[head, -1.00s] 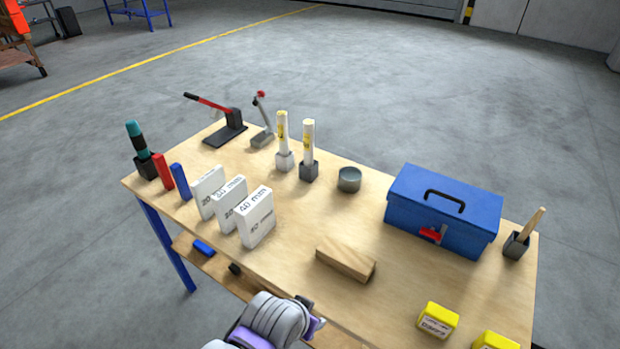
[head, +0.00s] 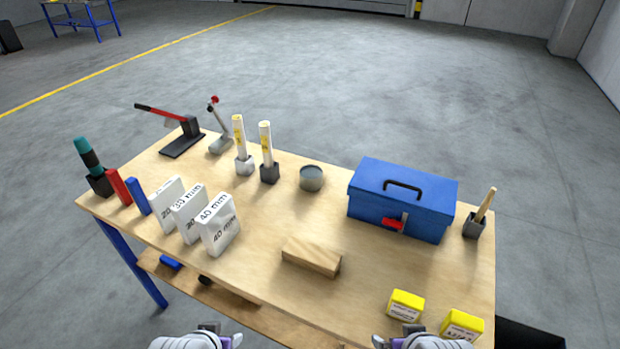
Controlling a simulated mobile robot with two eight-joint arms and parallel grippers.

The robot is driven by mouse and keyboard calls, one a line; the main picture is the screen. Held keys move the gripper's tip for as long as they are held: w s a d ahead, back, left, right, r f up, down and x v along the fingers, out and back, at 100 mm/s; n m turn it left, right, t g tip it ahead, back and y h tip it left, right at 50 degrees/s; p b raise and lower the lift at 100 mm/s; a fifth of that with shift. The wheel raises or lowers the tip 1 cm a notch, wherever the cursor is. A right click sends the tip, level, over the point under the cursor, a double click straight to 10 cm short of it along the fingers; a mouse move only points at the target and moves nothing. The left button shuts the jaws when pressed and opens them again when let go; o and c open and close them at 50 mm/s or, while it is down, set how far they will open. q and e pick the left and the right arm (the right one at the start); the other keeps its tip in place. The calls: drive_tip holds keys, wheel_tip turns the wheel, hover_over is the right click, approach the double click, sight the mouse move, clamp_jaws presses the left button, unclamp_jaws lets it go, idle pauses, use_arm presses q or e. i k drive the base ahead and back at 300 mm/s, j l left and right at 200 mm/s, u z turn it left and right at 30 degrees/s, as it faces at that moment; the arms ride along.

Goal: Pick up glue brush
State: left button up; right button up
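A brush with a wooden handle (head: 485,204) stands tilted in a small dark square holder (head: 474,226) at the right end of the table, right of the blue toolbox. Its bristle end is hidden in the holder. I take it to be the glue brush. My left gripper (head: 218,334) shows only in part at the bottom edge, in front of the table's near edge. My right gripper (head: 400,336) shows in part at the bottom edge, left of the yellow boxes. Both are far from the brush, and their finger openings cannot be made out.
The wooden table (head: 270,225) holds a blue toolbox (head: 420,190), a wooden block (head: 311,257), yellow boxes (head: 406,305), a grey round tin (head: 311,179), white labelled blocks (head: 220,225) and two white tubes (head: 266,145) in holders. Bare tabletop lies between block and toolbox.

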sight(484, 205)
drive_tip(key=z, duration=1.3)
